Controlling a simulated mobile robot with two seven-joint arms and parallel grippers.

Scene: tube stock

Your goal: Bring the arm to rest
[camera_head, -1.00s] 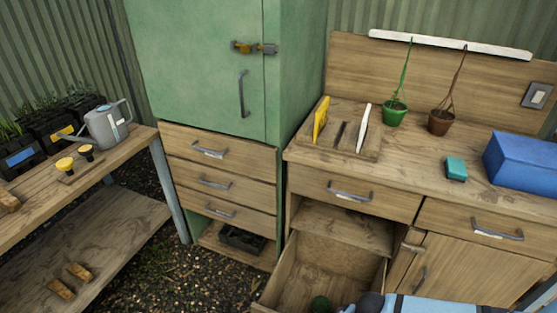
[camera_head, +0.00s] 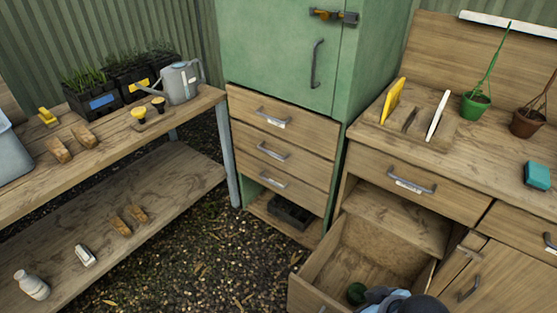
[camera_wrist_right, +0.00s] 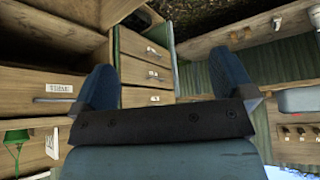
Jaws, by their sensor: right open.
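My right arm (camera_head: 400,301) shows only as a dark and light-blue piece at the bottom edge of the head view, in front of the open drawer. Its gripper is hidden or out of frame there. In the right wrist view my right gripper (camera_wrist_right: 165,85) is open, its two blue fingers wide apart. Nothing is between the fingers; drawer fronts show beyond the gap. My left gripper is in neither view.
A potting table (camera_head: 195,120) holds a watering can (camera_head: 179,83). Gravel floor (camera_head: 215,255) is clear between.

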